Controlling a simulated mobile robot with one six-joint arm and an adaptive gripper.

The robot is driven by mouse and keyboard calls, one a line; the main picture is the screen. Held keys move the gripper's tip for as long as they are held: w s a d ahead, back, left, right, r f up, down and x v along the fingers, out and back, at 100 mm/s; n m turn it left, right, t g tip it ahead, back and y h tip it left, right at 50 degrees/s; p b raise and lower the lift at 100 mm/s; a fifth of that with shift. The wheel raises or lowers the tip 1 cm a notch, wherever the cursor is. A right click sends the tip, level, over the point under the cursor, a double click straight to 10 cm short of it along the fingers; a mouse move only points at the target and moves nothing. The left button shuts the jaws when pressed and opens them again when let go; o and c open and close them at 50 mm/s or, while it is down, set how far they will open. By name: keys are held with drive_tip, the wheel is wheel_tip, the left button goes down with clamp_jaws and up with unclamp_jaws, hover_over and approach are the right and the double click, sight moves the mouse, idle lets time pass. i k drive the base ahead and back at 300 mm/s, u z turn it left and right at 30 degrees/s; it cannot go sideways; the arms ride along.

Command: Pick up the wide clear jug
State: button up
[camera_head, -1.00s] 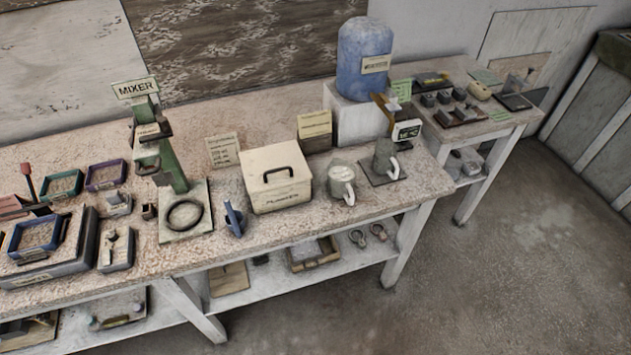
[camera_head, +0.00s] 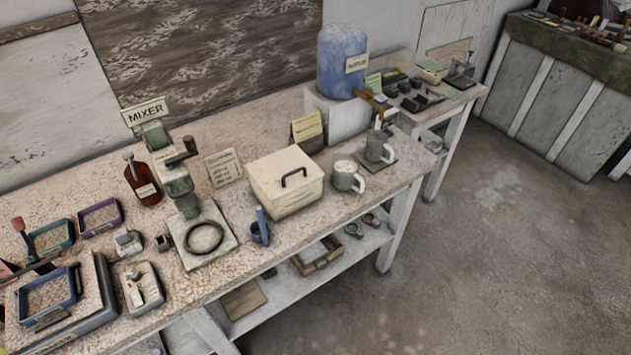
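Two handled vessels stand on the right part of the near bench. The nearer one, a wide pale jug (camera_head: 346,177) with a whitish top and a handle on its right, stands upright just right of the lidded box. The other, a greyer jug (camera_head: 378,148), stands on a dark flat pad (camera_head: 374,164) farther right, its handle also at the right. Neither looks plainly clear, so I cannot tell which is the wide clear jug. My gripper is not in view.
A cream lidded box (camera_head: 285,180) stands left of the jugs. A big blue bottle (camera_head: 340,62) on a white block (camera_head: 340,118) stands behind them. The mixer (camera_head: 180,185) and several trays fill the left. Open floor (camera_head: 490,240) lies right of the bench.

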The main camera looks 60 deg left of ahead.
sight(345, 167)
drive_tip(key=u, duration=0.05)
drive_tip(key=k, duration=1.4)
drive_tip(key=u, duration=1.5)
drive_tip(key=i, duration=1.05)
drive_tip(key=z, duration=0.05)
